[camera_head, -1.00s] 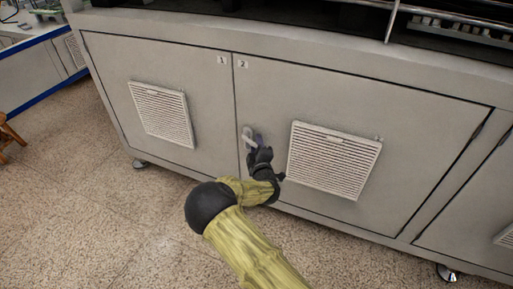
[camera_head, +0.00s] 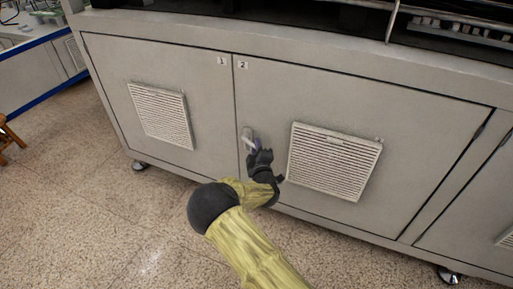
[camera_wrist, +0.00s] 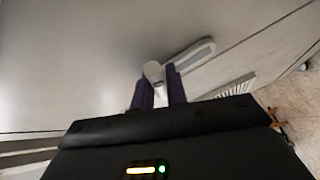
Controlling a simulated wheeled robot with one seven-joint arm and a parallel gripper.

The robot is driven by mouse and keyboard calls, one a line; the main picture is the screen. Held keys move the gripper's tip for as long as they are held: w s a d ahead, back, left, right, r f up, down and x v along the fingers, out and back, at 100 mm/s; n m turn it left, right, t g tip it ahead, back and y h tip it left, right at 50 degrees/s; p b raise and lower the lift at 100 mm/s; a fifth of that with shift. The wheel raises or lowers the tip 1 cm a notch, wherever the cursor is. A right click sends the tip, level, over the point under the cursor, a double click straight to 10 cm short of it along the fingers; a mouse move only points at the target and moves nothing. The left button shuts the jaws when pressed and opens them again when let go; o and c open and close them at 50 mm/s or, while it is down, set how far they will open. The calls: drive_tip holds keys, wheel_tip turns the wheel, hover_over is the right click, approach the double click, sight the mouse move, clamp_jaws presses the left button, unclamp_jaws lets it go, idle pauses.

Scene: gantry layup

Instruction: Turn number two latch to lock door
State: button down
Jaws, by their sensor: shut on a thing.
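The number two door (camera_head: 270,100) is a grey panel with a small "2" label (camera_head: 243,65) at its top left corner. It looks closed and flush with the frame. Its latch (camera_head: 247,133) is a light grey plate with a turning handle near the door's left edge. My gripper (camera_head: 254,147) is at the latch, with purple fingers shut on the handle. In the wrist view, the latch's pale handle (camera_wrist: 154,74) sits between the two fingers, and its long plate extends up and right. The fingers hide part of the handle.
The number one door (camera_head: 110,75) with a vent grille (camera_head: 161,114) is to the left. A second grille (camera_head: 333,160) is just right of my gripper. A wooden stool (camera_head: 8,138) stands at the far left. The speckled floor (camera_head: 90,225) in front is clear.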

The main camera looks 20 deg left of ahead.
drive_tip(key=shift+a+f+m+t+b, duration=0.25)
drive_tip(key=shift+f+m+t+b, duration=0.35)
drive_tip(key=shift+m+b, duration=0.5)
drive_tip(key=shift+a+f+m+t+b, duration=0.2)
drive_tip(key=shift+m+t+b, duration=0.25)
drive_tip(key=shift+m, duration=0.25)
drive_tip(key=shift+a+f+m+t+b, duration=0.2)
drive_tip(key=shift+m+t+b, duration=0.15)
drive_tip(key=shift+m+b, duration=0.25)
drive_tip(key=c, duration=1.4)
unclamp_jaws()
drive_tip(key=p+v, duration=0.5)
drive_tip(key=v, duration=1.2)
drive_tip(key=shift+p, duration=0.3)
drive_tip(key=shift+s+d+f, duration=0.1)
